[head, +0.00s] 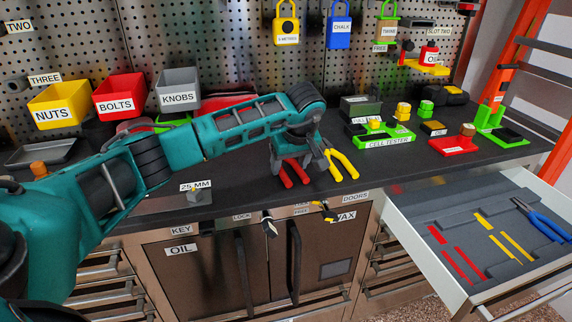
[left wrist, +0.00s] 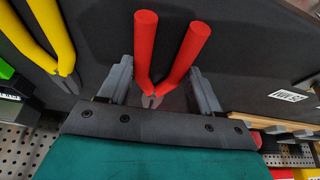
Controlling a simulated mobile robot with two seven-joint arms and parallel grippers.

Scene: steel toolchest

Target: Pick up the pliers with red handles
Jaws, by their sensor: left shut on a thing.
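The pliers with red handles (head: 284,177) are at the worktop below my left gripper (head: 297,160) in the head view. In the left wrist view, the two red handles (left wrist: 145,45) point away from my gripper (left wrist: 162,88), with the grey head between its fingers. The left gripper is shut on these pliers. Its wrist hides their head in the head view. I cannot tell whether they are lifted clear of the worktop. My right gripper is not in view.
Yellow-handled pliers (head: 343,163) lie just right of my gripper. A green cell tester tray (head: 388,142) stands behind them. An open drawer (head: 430,275) at the right holds blue-handled pliers (head: 541,220). Yellow, red and grey bins (head: 178,90) stand along the pegboard.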

